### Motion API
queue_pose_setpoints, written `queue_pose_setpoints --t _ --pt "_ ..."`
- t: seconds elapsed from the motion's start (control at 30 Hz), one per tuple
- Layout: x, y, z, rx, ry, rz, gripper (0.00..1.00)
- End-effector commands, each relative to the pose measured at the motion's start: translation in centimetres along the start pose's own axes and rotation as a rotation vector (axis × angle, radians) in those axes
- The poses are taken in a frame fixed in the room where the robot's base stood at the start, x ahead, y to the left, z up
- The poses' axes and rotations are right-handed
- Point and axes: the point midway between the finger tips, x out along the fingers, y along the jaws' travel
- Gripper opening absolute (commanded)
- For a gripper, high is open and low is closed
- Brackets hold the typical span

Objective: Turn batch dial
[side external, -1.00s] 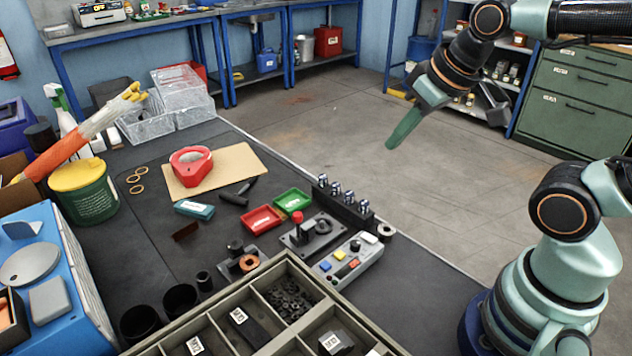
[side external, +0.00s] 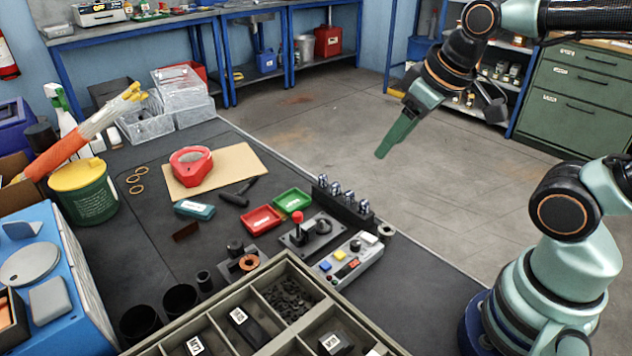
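A grey control box (side external: 325,271) lies on the dark bench. It carries a blue button, a yellow button, a small red display (side external: 348,266) and a dark round knob (side external: 355,245). This knob may be the batch dial, but no label on it is readable. Beside the box, a black plate holds a red-topped lever (side external: 297,218) and a black round part (side external: 323,226). My gripper (side external: 380,155) hangs high, up and to the right of the box, clear of everything. Its green fingers point down-left and overlap in this view, so their gap is hidden.
A black rack with several metal-topped pieces (side external: 343,203) stands beyond the control box. A compartment tray (side external: 214,317) stands in front. Red (side external: 262,218) and green (side external: 291,200) trays lie to the left. A red ring-shaped object (side external: 191,166) rests on cardboard.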

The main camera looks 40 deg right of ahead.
Motion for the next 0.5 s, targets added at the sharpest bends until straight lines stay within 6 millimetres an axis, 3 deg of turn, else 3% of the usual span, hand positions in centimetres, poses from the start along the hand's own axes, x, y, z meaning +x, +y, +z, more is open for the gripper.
queue_pose_setpoints --t 0.5 --pt "7.1 -3.5 0.7 -1.209 -0.282 -0.261 0.56"
